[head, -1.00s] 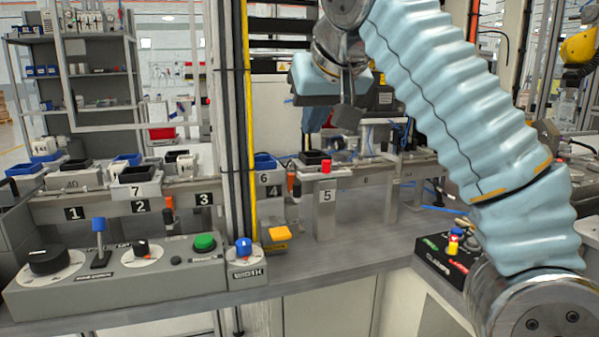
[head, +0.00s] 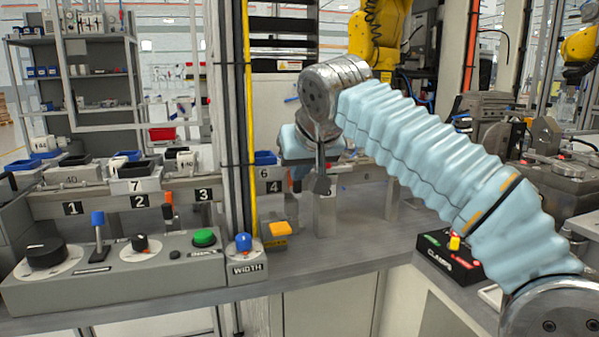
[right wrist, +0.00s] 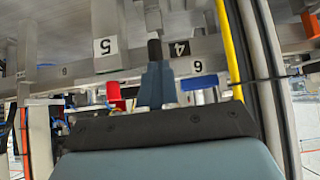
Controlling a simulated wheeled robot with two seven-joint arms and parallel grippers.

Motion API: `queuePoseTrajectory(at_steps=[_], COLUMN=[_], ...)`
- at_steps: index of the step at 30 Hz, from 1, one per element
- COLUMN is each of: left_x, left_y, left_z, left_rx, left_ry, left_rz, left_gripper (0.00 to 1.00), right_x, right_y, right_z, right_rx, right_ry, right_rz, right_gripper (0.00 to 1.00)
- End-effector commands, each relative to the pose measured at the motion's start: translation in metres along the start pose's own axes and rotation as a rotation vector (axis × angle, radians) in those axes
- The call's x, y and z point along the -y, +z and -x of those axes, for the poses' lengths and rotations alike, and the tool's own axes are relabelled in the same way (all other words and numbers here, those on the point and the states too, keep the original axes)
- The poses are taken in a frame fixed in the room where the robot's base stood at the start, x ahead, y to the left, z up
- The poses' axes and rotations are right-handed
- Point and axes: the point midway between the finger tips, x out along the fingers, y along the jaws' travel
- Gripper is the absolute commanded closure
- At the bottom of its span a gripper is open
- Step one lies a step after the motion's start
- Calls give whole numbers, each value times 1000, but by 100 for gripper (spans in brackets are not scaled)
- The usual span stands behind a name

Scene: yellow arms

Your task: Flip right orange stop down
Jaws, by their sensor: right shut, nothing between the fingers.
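Another orange stop (head: 168,199) stands upright between plates 2 and 3. My right gripper (right wrist: 154,48) is shut and empty, its dark tip in front of the rail near plate 4 (right wrist: 180,49). In the head view it is low beside plate 4, partly covered by my wrist. Whether it touches the stop cannot be told. My left gripper is out of view.
A yellow-orange block (head: 280,229) and the WIDTH knob (head: 243,241) sit in front on the bench. A control panel with a green button (head: 204,237) is at left. A clamp box (head: 447,258) is at right.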

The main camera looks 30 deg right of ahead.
Motion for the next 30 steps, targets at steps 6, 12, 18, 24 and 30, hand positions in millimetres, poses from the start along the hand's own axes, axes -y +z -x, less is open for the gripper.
queuePoseTrajectory(at_steps=[6, 12, 18, 24, 30], left_x=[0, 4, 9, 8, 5], left_y=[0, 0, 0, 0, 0], left_z=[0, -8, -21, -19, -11], left_rx=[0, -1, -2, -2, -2], left_ry=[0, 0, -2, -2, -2], left_rz=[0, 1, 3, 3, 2], left_gripper=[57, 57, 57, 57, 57], right_x=[0, 0, 0, 0, -1], right_y=[0, 8, 22, 20, 14], right_z=[0, -8, -22, -21, -16], right_rx=[0, 1, 1, 3, 2], right_ry=[0, 0, 0, 1, 1], right_rz=[0, 1, 1, 1, 1], right_gripper=[100, 100, 100, 100, 100])
